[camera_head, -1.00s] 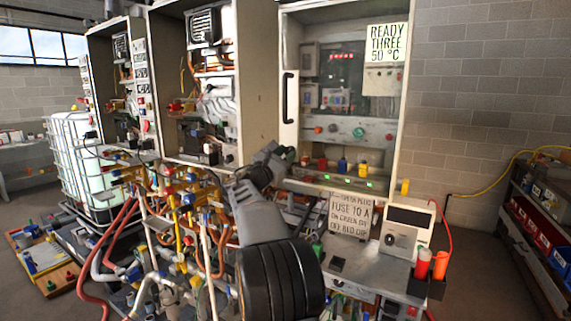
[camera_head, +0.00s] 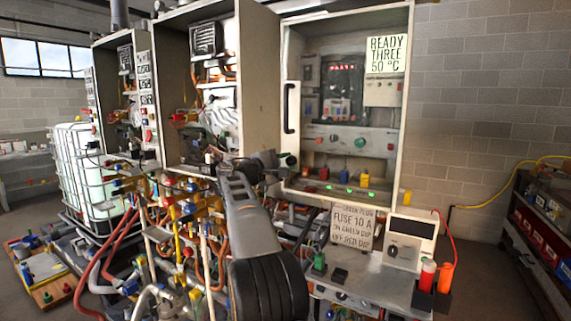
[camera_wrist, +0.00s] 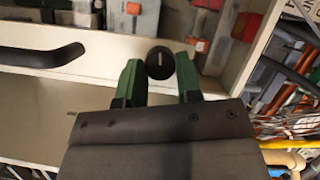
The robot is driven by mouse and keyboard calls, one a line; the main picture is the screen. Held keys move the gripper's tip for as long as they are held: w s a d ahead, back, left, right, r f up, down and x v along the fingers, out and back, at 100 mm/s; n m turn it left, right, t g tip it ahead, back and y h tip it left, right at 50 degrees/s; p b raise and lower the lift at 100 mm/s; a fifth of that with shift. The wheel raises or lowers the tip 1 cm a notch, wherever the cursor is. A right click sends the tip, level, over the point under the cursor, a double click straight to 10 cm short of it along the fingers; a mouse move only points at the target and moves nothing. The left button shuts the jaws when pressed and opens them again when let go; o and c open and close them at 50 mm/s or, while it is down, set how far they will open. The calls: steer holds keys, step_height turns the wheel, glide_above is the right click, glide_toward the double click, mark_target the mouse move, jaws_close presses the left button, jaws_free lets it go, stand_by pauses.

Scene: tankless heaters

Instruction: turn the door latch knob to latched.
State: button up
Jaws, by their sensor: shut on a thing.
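The door latch knob (camera_wrist: 160,63) is a small, round black knob with a pale line on its face. In the head view my gripper (camera_head: 287,160) is at the lower left edge of the right cabinet's door (camera_head: 291,70), below the black door handle (camera_head: 289,108). The knob is hidden there by the gripper. The handle (camera_wrist: 42,56) also shows at the left of the wrist view.
Behind the door are coloured knobs and green lights (camera_head: 340,188). A sign (camera_head: 352,229), a meter box (camera_head: 410,240) and red cylinders (camera_head: 436,275) stand on the bench below. Pipes and hoses (camera_head: 180,235) crowd the left. Open floor lies at the right.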

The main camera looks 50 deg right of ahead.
steer(key=shift+m, duration=0.5)
steer(key=shift+y, duration=0.3)
steer(key=o, duration=0.9)
steer(key=shift+o, duration=0.2)
steer(key=w+a+b, duration=0.2)
steer(key=a, duration=1.1)
steer(key=shift+a, duration=0.35)
steer(key=shift+f, duration=0.1)
